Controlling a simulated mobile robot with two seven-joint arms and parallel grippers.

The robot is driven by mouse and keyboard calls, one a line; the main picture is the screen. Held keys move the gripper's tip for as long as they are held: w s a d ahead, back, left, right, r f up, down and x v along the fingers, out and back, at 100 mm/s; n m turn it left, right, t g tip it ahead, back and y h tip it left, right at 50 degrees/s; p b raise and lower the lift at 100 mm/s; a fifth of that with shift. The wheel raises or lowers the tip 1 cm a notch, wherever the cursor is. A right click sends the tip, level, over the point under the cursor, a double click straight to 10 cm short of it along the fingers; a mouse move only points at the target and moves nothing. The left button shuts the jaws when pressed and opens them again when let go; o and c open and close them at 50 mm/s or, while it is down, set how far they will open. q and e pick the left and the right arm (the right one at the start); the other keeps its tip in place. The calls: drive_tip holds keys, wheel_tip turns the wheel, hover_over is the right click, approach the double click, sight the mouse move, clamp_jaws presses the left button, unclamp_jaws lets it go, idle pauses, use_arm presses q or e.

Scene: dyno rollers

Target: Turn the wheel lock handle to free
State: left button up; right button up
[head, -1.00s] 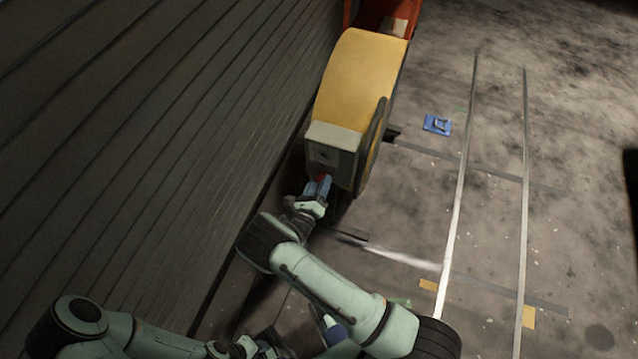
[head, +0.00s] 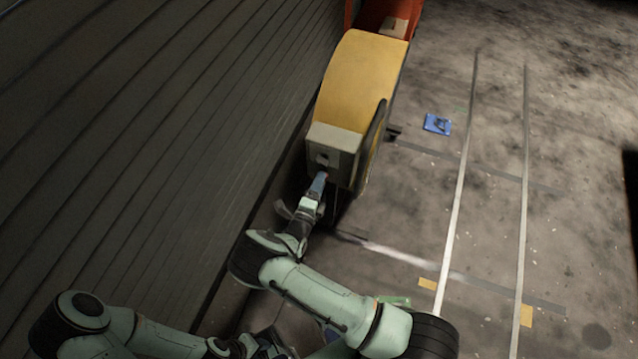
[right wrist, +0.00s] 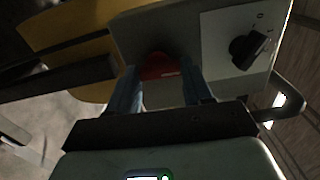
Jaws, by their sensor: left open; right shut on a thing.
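The yellow machine (head: 363,80) stands against the slatted wall, with a grey box (head: 333,143) on its near end. My right gripper (head: 321,182) is at the lower part of this box. In the right wrist view its two blue fingers (right wrist: 160,88) are on either side of a red handle (right wrist: 158,66), and the gripper is shut on it. The fingers hide part of the handle, so I cannot read its turn position. A black knob (right wrist: 250,48) sits on a light panel to the right. My left gripper (head: 272,347) is low in the head view, partly hidden, open and away from the machine.
The slatted wall (head: 150,130) runs close along the left of the machine. A bent dark bar (right wrist: 290,103) is right of my fingers. A blue object (head: 437,124) lies on the floor to the right. The floor with pale rails (head: 455,215) is otherwise mostly clear.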

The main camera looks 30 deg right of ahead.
drive_tip(key=shift+f+n, duration=0.1)
drive_tip(key=shift+n, duration=0.3)
drive_tip(key=o, duration=1)
drive_tip(key=shift+o, duration=0.2)
drive_tip(key=v, duration=1.3)
drive_tip(key=shift+s+a, duration=0.2)
